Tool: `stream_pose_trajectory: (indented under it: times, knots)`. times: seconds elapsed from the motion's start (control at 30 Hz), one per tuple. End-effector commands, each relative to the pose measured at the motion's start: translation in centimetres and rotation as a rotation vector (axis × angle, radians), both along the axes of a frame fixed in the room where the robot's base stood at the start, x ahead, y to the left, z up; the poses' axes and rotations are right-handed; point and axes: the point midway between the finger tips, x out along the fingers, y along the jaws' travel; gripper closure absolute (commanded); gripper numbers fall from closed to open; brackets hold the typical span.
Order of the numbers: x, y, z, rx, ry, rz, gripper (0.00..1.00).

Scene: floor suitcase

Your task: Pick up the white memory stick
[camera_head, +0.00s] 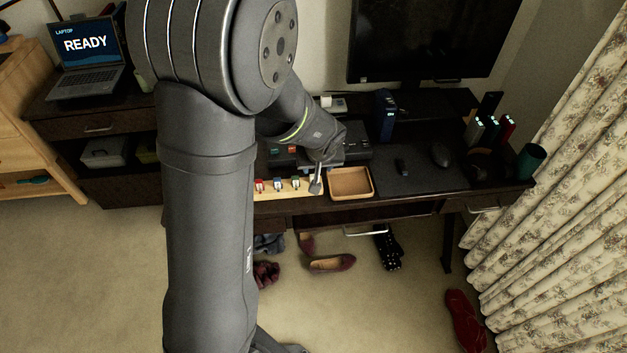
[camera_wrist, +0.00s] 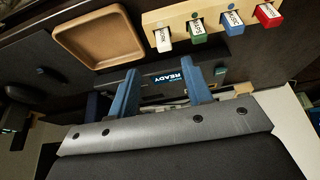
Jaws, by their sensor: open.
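The white memory stick (camera_wrist: 163,40) stands at the left end of a light wooden rack (camera_wrist: 207,12) in the wrist view. Green (camera_wrist: 197,32), blue (camera_wrist: 232,23) and red (camera_wrist: 268,15) sticks stand in the same rack to its right. My gripper (camera_wrist: 160,68) is open and empty, its two blue fingers short of the white stick in the picture, with the stick roughly between their lines. In the head view my gripper (camera_head: 316,186) is at the rack's right end and largely covers the white stick's place.
A shallow wooden tray (camera_head: 351,196) lies just right of the rack on the dark desk. A mouse (camera_head: 440,155) and a green cup (camera_head: 531,161) stand farther right.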

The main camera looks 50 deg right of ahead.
Motion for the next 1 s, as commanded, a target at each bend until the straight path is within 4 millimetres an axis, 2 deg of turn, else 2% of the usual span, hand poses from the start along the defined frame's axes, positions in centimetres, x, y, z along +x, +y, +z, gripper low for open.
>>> stream_pose_trajectory:
  times: [0.1,0.37,0.7,1.0]
  knots:
    - [0.4,-0.4,-1.5,0.003,0.0,0.0,0.55]
    - [0.9,-0.6,-2.9,0.003,0.0,-0.001,0.55]
    - [2.1,-1.1,-6.9,0.001,0.0,-0.001,0.55]
    - [2.3,-1.3,-7.4,-0.001,0.001,-0.002,0.55]
